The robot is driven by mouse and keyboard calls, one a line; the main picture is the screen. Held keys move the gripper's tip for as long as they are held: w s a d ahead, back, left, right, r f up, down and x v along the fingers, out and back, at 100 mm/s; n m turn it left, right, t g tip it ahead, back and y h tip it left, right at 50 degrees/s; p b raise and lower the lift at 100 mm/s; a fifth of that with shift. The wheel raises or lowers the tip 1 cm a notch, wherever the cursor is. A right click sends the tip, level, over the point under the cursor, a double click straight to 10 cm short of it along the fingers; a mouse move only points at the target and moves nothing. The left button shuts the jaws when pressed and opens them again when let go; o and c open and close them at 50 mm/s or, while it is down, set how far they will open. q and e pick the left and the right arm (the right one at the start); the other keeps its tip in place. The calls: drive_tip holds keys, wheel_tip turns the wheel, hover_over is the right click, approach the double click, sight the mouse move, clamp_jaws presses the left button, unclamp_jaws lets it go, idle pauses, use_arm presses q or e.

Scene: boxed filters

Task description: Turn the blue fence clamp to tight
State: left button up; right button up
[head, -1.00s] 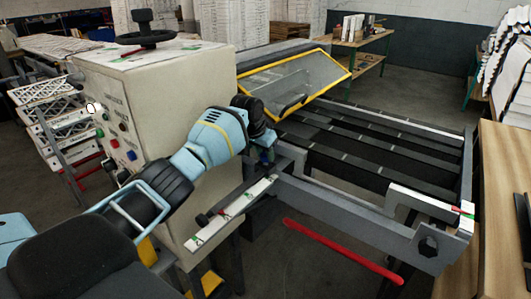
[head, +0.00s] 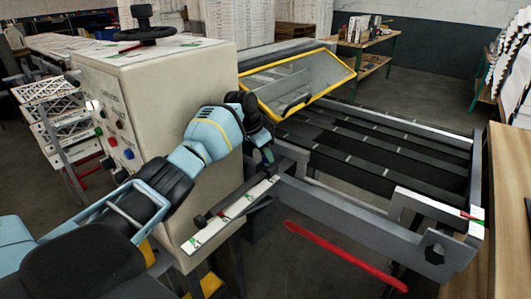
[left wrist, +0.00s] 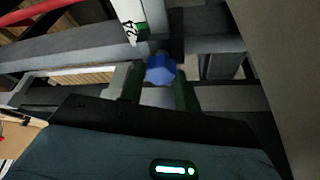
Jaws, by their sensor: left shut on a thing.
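The blue fence clamp (left wrist: 159,68) is a small faceted blue knob between the two green-tipped fingers of my left gripper in the left wrist view. My left gripper (left wrist: 159,88) is shut on it. In the head view my left gripper (head: 264,155) reaches down beside the machine's rail, at the inner end of the white scale strip (head: 232,212). There the clamp is hidden by the gripper. My right gripper is not in view.
The beige machine cabinet (head: 190,110) with buttons and a handwheel stands close to my left arm. A yellow-framed clear guard (head: 295,82) is just beyond the gripper. A red bar (head: 345,256) lies in front, and a slatted bed (head: 375,150) extends right.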

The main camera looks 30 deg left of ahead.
use_arm(q)
drive_tip(key=shift+f, duration=0.1)
drive_tip(key=o, duration=1)
drive_tip(key=shift+c, duration=0.2)
drive_tip(key=shift+r, duration=0.2)
drive_tip(key=p+v, duration=0.1)
drive_tip(key=v, duration=0.6)
drive_tip(key=shift+s+r, duration=0.15)
drive_tip(key=shift+r, duration=0.1)
drive_tip(key=shift+o, duration=0.3)
